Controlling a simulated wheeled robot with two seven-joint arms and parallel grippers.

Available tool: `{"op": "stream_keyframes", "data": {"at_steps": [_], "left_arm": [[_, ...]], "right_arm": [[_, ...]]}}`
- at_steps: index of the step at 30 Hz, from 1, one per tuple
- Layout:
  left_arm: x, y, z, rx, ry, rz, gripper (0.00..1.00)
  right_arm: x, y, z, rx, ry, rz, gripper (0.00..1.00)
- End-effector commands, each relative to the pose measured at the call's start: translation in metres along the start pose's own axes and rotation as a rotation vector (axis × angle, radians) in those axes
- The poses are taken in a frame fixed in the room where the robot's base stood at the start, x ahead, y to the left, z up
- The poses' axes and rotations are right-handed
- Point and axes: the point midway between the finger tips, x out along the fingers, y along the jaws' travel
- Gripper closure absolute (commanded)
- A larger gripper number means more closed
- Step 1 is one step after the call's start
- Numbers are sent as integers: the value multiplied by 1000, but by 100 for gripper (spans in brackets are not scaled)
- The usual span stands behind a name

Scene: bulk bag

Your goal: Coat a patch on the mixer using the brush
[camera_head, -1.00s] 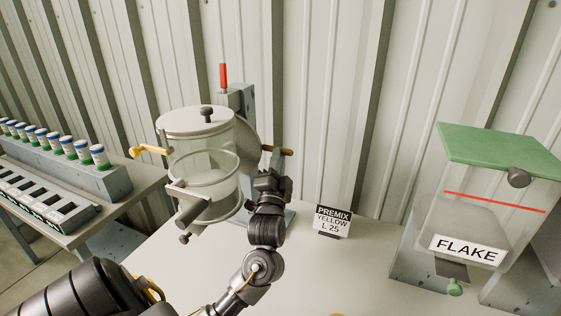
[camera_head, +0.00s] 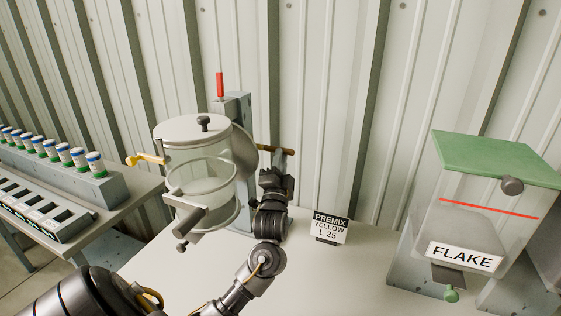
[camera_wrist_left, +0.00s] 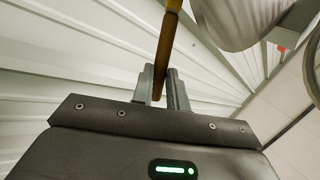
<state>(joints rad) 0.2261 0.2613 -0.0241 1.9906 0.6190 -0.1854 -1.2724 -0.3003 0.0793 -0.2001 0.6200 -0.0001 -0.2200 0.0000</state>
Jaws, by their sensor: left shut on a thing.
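The mixer (camera_head: 190,131) is a clear drum with a pale lid, a dark knob and a yellow crank, held on a grey stand with a red-topped lever. My left gripper (camera_head: 276,160) is just right of the drum, at about mid-height. It is shut on the brush (camera_head: 284,151), whose brown handle lies nearly level and points left toward the mixer's side. In the left wrist view the brush handle (camera_wrist_left: 166,55) runs up from between the fingers (camera_wrist_left: 163,88). The bristles are not clearly visible, and I cannot tell whether they touch the mixer. No coated patch is discernible.
A "PREMIX YELLOW L 25" sign (camera_head: 331,227) stands right of my left arm. A FLAKE hopper (camera_head: 420,232) with a green lid stands at the far right. Several white containers (camera_head: 78,157) line a side table at the left. A ribbed wall is behind. The tabletop between sign and hopper is clear.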

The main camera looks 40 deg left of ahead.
Motion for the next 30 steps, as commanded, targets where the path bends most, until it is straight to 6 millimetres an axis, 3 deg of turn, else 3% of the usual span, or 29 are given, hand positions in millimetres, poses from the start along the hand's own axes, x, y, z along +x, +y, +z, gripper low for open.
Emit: {"op": "stream_keyframes", "data": {"at_steps": [3,9,21,30], "left_arm": [[5,-8,-3,0,0,0,100],[3,-8,-3,0,0,0,100],[-25,-26,-2,0,0,2,100],[-30,-28,-1,0,0,0,100]], "right_arm": [[-12,1,-1,0,0,1,64],[-12,2,-1,0,0,2,64],[-34,2,-3,0,0,2,64],[-36,2,-3,0,0,2,64]]}}
